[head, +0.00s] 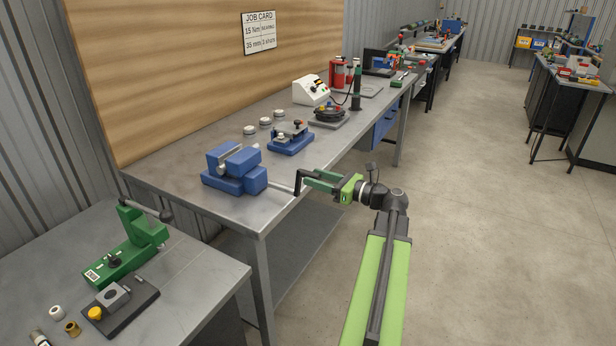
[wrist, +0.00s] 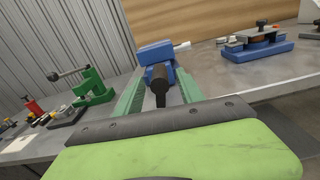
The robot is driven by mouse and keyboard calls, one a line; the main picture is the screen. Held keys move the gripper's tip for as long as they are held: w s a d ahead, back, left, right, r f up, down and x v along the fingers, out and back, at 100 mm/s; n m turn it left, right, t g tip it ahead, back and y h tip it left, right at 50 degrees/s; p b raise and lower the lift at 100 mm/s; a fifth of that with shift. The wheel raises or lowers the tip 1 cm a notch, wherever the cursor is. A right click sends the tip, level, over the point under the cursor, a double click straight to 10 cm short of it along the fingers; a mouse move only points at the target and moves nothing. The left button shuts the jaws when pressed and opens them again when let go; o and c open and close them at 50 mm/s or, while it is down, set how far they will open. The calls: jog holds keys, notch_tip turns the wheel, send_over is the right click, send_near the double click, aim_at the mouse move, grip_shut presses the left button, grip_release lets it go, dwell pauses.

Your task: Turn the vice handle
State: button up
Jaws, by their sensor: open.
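The blue vice (head: 235,168) sits at the near front edge of the grey workbench. A pale metal screw (head: 280,187) sticks out of its right side to the dark crank handle (head: 298,183). My gripper (head: 317,181) has green fingers and is level with the handle, pointing at the vice. In the wrist view the vice (wrist: 157,52) is straight ahead. The handle's dark grip (wrist: 160,84) points toward me and lies between the two spread fingers of my gripper (wrist: 159,92). Whether a finger touches the grip cannot be told.
A blue fixture (head: 290,139) stands behind the vice, with several white round parts (head: 265,121) nearby. A green press (head: 132,246) and a dark block fixture (head: 120,303) stand on the lower-left table. The floor to the right (head: 480,200) is clear.

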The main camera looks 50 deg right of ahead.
aim_at(308, 176)
jog(key=shift+x, duration=1.7)
grip_shut()
